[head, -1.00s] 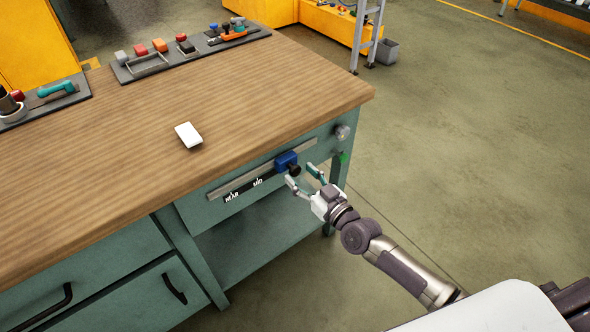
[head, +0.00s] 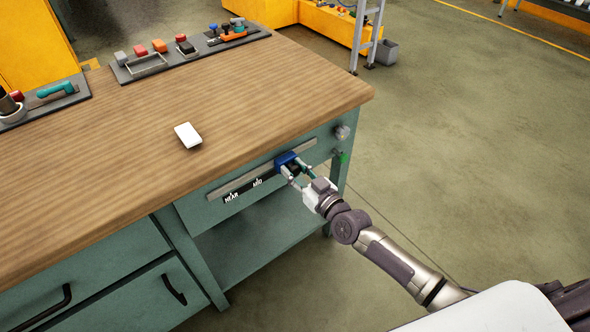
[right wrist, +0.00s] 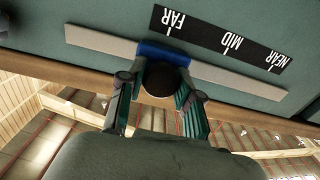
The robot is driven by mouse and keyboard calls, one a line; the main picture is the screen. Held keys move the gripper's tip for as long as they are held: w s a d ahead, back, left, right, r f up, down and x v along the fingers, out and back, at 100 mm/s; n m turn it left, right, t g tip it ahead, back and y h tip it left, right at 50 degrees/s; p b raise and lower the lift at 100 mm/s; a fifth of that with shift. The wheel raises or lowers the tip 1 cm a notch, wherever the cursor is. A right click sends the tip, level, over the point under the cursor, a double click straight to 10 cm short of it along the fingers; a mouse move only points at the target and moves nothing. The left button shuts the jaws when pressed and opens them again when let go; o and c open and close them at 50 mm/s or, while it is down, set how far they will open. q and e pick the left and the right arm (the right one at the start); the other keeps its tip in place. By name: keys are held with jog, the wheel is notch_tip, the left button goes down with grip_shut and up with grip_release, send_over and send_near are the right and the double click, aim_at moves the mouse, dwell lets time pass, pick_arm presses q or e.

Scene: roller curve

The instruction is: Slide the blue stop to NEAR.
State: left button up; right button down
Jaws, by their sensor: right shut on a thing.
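The blue stop (head: 285,159) sits on a grey rail (head: 228,184) on the green bench front. In the right wrist view the blue stop (right wrist: 160,49) is below the FAR mark of the label strip (right wrist: 215,40), with MID and NEAR further right. A dark round knob (right wrist: 162,80) sticks out from the stop. My right gripper (head: 295,170) is at the stop, its fingers on both sides of the knob and shut on it; it also shows in the right wrist view (right wrist: 159,88). In the head view, my gripper and the stop hide the FAR label. My left gripper is not in view.
The wooden bench top (head: 120,190) overhangs the rail. A white block (head: 188,135) lies on it, and trays with tools stand at the back. A round knob (head: 342,132) and a green part (head: 342,156) are right of the stop. The floor to the right is clear.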

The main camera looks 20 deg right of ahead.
jog(key=shift+s+a+r+p, duration=0.1)
jog(key=shift+s+a+p, duration=0.1)
jog(key=shift+a+p, duration=0.3)
jog(key=s+a+p, duration=0.5)
jog(key=a, duration=0.9)
jog(key=shift+s+a, duration=0.15)
jog(key=shift+a, duration=0.05)
